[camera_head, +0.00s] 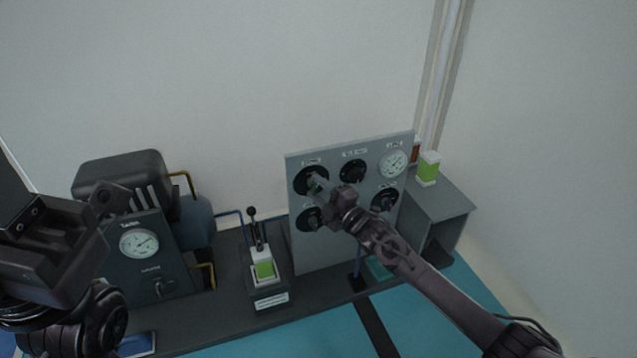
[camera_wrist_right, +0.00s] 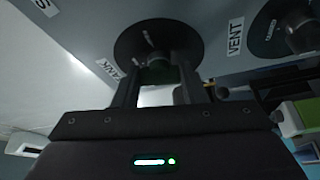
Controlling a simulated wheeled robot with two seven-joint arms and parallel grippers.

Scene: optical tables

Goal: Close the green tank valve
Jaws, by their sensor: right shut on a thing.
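The green tank valve (camera_head: 311,183) is at the upper left of the upright grey panel (camera_head: 310,252), on a round black dial (camera_wrist_right: 135,42). In the right wrist view a "TANK" label lies beside the dial, and the green grip (camera_wrist_right: 160,74) sits between the two fingers. My right gripper (camera_head: 321,187) reaches in from the right and is shut on this green grip. The fingers partly hide the valve in the head view. My left gripper (camera_head: 45,245) is large and dark at the left edge, away from the panel; its fingertips do not show clearly.
The panel has other black valves, including the upper middle one (camera_head: 353,171) and the vent valve (camera_wrist_right: 282,28), and a white gauge (camera_head: 393,164). A dark gauge box (camera_head: 150,265) and a lever unit (camera_head: 268,295) stand left. A green-and-white box (camera_head: 428,168) stands right.

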